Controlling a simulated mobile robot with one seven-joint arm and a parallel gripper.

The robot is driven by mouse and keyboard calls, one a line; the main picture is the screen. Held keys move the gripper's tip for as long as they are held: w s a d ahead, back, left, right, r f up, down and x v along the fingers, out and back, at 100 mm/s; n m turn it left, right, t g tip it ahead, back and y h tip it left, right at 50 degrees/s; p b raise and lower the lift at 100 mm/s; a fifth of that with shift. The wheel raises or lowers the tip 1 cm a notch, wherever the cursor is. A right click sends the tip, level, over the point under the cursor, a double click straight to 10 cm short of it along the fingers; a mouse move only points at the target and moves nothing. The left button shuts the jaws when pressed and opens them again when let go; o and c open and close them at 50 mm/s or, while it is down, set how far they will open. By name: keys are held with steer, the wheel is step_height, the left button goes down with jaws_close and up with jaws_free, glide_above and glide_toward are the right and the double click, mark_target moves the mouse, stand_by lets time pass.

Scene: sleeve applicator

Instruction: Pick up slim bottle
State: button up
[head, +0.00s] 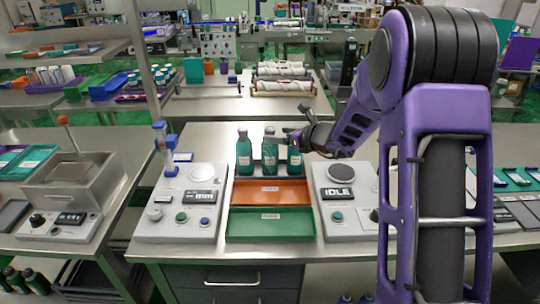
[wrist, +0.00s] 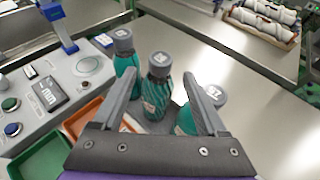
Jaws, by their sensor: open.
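Three teal bottles with grey caps stand upright in a row behind the trays: a left bottle (head: 244,156), a middle bottle (head: 269,158) and a right bottle (head: 294,160). The middle one looks slimmest and has a patterned side. In the wrist view, this middle bottle (wrist: 156,92) shows between the fingers of my open gripper (wrist: 162,74). The left bottle (wrist: 124,62) is outside the left finger, and the right bottle (wrist: 186,121) is partly hidden behind the right finger. In the head view my gripper (head: 288,133) is at cap height, by the right bottle. I see no grip on any bottle.
An orange tray (head: 270,192) and a green tray (head: 270,225) lie in front of the bottles. A control panel with a blue-topped post (head: 180,215) is at left, and an IDLE panel (head: 345,205) at right. Bare steel table lies behind the bottles.

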mark_target(273, 134)
steer(key=x, duration=0.5)
jaws_close()
stand_by(1.4)
